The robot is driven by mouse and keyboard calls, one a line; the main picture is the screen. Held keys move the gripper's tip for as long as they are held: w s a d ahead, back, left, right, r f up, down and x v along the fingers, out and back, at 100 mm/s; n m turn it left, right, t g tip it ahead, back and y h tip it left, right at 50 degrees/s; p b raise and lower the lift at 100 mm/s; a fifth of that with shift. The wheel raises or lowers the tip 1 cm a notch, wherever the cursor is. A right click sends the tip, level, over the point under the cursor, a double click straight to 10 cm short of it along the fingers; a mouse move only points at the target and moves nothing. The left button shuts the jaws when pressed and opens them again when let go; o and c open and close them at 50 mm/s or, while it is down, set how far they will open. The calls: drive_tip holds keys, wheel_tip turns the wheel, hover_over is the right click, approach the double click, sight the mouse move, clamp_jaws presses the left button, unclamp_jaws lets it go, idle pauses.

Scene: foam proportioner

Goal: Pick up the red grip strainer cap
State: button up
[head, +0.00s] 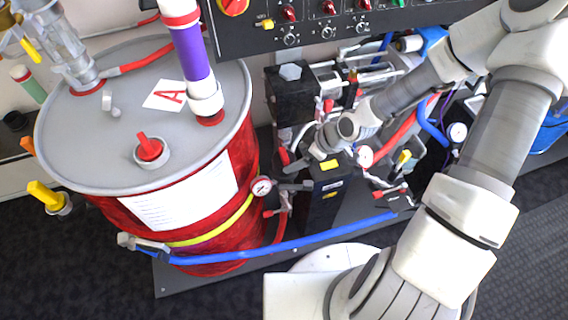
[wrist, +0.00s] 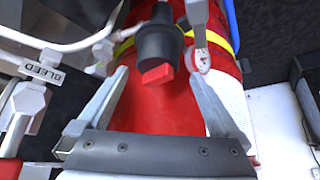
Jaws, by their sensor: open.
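The red grip strainer cap (wrist: 157,75) is a red block on the end of a dark cylindrical body (wrist: 158,44) in the wrist view. My gripper (wrist: 158,82) is open, with one finger to the left of the cap and one to the right. The cap appears between the fingertips in the picture; contact or exact depth cannot be told. In the head view, my wrist (head: 345,128) reaches down beside the black block of the pump unit. A small red part (head: 284,157) shows just left of it, perhaps the cap, partly hidden.
A large red drum (head: 250,160) with a grey lid stands left of the pump unit. A gauge (wrist: 202,60) and a grey fitting are close to my right finger. A BLEED label (wrist: 41,72) and valve parts are at left. A blue hose (head: 290,243) runs along the front.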

sight(288, 157)
drive_tip(key=shift+w+b+x, duration=0.1)
drive_tip(key=shift+b+x, duration=0.25)
drive_tip(key=shift+x, duration=1.45)
drive_tip(key=shift+w+b+x, duration=0.15)
drive_tip(key=shift+b+x, duration=0.15)
drive_tip(key=shift+x, duration=1.5)
drive_tip(key=shift+a+r, duration=0.15)
drive_tip(key=shift+a, duration=0.05)
drive_tip(key=c, duration=1.3)
